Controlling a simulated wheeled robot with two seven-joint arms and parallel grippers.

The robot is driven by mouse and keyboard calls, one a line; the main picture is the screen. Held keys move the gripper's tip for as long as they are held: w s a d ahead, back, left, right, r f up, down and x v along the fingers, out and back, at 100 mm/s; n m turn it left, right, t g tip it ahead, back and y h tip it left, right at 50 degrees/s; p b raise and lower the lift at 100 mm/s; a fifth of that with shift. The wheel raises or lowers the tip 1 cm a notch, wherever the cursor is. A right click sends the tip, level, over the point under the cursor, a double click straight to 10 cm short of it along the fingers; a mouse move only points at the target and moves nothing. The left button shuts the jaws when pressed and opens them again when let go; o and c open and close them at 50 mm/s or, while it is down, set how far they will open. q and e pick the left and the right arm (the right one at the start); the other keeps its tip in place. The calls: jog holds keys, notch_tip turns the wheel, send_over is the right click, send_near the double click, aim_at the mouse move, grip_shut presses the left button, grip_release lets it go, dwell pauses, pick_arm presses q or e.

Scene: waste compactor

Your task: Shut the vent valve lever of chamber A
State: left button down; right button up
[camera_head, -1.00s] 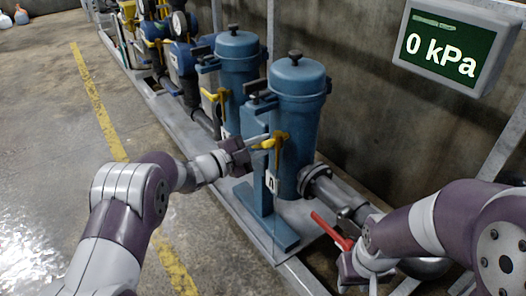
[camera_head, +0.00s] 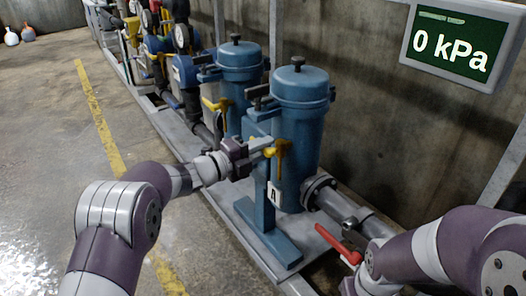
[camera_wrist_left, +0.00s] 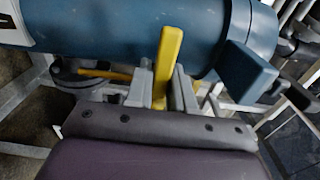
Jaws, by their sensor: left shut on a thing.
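The yellow vent valve lever (camera_head: 269,152) sticks out to the left from the valve on the front blue chamber (camera_head: 298,120), which carries a plate marked A (camera_head: 275,193). My left gripper (camera_head: 262,147) is shut on this lever. In the left wrist view, the lever (camera_wrist_left: 168,55) stands between the two grey fingers of the gripper (camera_wrist_left: 160,85), with the blue chamber wall behind it. My right gripper (camera_head: 354,281) is low at the right, close to a red lever (camera_head: 338,244). Its fingers are too unclear to tell their state.
A second blue chamber (camera_head: 238,75) with its own yellow lever (camera_head: 218,104) stands just behind. A grey pipe (camera_head: 340,208) runs right from chamber A. The display (camera_head: 448,46) reads 0 kPa.

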dwell(0.4)
pick_arm(q)
jog(key=c, duration=1.1)
grip_release()
jog(key=shift+o, duration=0.2)
jog(key=p+v, duration=0.4)
jog(key=v, duration=0.8)
jog(key=shift+s+a, duration=0.2)
jog(key=shift+a, duration=0.1)
